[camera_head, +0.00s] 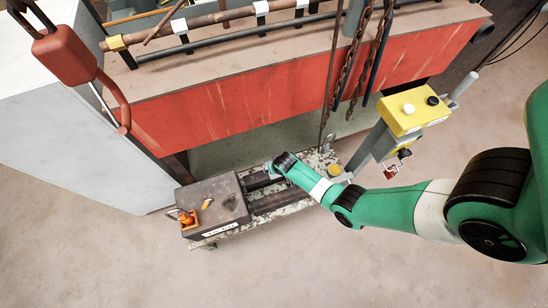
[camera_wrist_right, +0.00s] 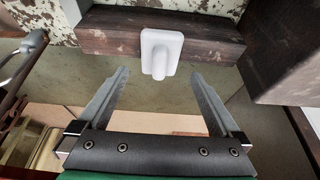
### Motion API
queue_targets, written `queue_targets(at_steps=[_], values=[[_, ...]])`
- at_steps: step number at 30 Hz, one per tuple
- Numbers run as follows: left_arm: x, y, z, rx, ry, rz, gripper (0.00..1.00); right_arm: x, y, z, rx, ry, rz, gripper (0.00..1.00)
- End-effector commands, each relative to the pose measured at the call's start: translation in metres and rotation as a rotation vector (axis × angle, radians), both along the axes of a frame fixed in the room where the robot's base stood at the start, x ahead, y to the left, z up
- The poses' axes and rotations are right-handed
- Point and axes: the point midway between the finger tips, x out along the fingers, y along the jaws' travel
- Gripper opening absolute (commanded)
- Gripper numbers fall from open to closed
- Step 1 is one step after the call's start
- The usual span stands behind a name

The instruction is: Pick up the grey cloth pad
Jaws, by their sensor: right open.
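A pale grey, rounded pad (camera_wrist_right: 161,52) shows in the right wrist view, against the side of a dark brown beam (camera_wrist_right: 105,32). I take it to be the grey cloth pad. My right gripper (camera_wrist_right: 158,75) is open, with one finger on each side of the pad in the picture. Neither finger visibly touches it, and nothing is held. In the head view my green right arm reaches in from the right to the low cart (camera_head: 212,236), and its wrist hides most of the gripper and the pad. My left gripper is not in view.
A dark box (camera_head: 215,192) with an orange item (camera_head: 186,217) stands on the cart's left end. A yellow control box (camera_head: 412,108) on a grey post stands right of the cart. Chains (camera_head: 345,75) hang by the red bench (camera_head: 270,88). The floor in front is clear.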

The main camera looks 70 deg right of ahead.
Motion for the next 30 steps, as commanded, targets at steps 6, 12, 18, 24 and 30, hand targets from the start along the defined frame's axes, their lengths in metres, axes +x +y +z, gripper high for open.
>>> queue_targets(at_steps=[6,12,18,24,30], values=[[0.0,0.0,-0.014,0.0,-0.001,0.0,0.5,0.002,-0.002,-0.014,0.0,0.0,0.0,1.0],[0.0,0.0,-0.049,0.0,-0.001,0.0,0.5,0.008,-0.01,-0.046,-0.001,-0.001,0.0,1.0],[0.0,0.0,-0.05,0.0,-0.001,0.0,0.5,0.01,-0.013,-0.048,0.0,0.0,0.0,1.0],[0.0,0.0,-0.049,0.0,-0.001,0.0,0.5,0.01,-0.012,-0.048,0.0,0.0,0.0,0.82],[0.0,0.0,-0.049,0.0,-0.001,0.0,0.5,0.01,-0.012,-0.048,0.0,0.0,0.0,0.46]])
